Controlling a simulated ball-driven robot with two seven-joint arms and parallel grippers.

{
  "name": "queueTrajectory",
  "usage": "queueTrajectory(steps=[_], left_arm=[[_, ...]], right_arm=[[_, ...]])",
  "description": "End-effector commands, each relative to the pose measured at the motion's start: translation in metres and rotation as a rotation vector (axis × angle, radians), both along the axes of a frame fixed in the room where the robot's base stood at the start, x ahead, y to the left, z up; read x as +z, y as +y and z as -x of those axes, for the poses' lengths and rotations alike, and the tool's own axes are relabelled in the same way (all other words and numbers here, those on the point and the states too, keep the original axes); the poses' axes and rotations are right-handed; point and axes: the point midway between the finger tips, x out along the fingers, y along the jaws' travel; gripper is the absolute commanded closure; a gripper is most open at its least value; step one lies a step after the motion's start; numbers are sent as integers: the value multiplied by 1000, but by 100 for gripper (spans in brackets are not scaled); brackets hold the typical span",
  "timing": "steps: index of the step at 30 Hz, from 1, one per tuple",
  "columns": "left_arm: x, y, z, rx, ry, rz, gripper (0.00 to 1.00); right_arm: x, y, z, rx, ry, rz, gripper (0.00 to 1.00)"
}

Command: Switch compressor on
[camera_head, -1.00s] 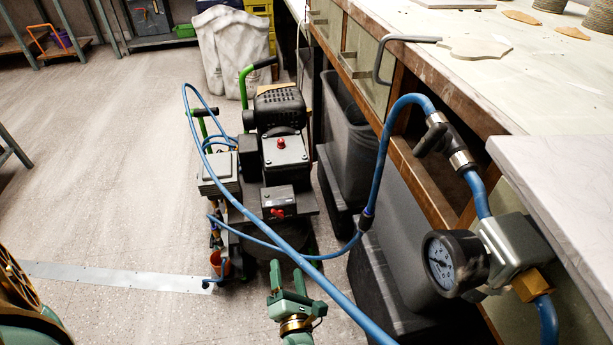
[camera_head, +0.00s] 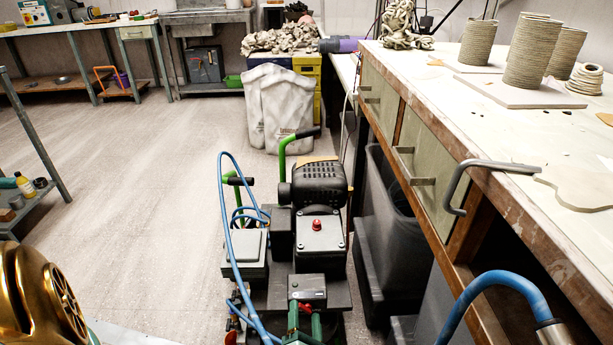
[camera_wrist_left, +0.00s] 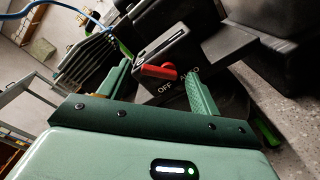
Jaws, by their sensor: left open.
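The compressor (camera_head: 318,233) stands on the floor, a dark machine with green handles, a ribbed black motor cover and a red knob on top. Its small dark switch box (camera_head: 307,288) is at the front. A red lever (camera_wrist_left: 157,71) on that box shows in the left wrist view, with "OFF" lettered beneath it and partly legible lettering to its right. My left gripper (camera_head: 304,322) is open at the front of the switch box. In the left wrist view its green fingers stand either side of the lever; I cannot tell whether they touch it. My right gripper is not in view.
A blue hose (camera_head: 225,230) loops over the compressor's left side. A workbench (camera_head: 480,140) with clay pieces and a bent metal handle (camera_head: 458,190) runs along the right, with dark bins (camera_head: 385,225) below. Open floor (camera_head: 130,190) lies to the left.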

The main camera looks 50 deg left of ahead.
Motion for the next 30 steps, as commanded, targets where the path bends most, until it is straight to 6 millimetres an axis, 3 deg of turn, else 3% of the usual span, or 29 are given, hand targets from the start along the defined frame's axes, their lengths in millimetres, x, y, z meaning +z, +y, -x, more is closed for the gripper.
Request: queueTrajectory(steps=[5,10,22,30], left_arm=[[0,0,0,0,0,0,36],[0,0,0,0,0,0,81],[0,-1,0,0,38,-31,81],[1,-3,-2,-1,172,-142,81]], right_arm=[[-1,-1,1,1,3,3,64],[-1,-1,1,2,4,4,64],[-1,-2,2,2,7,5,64],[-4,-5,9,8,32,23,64]])
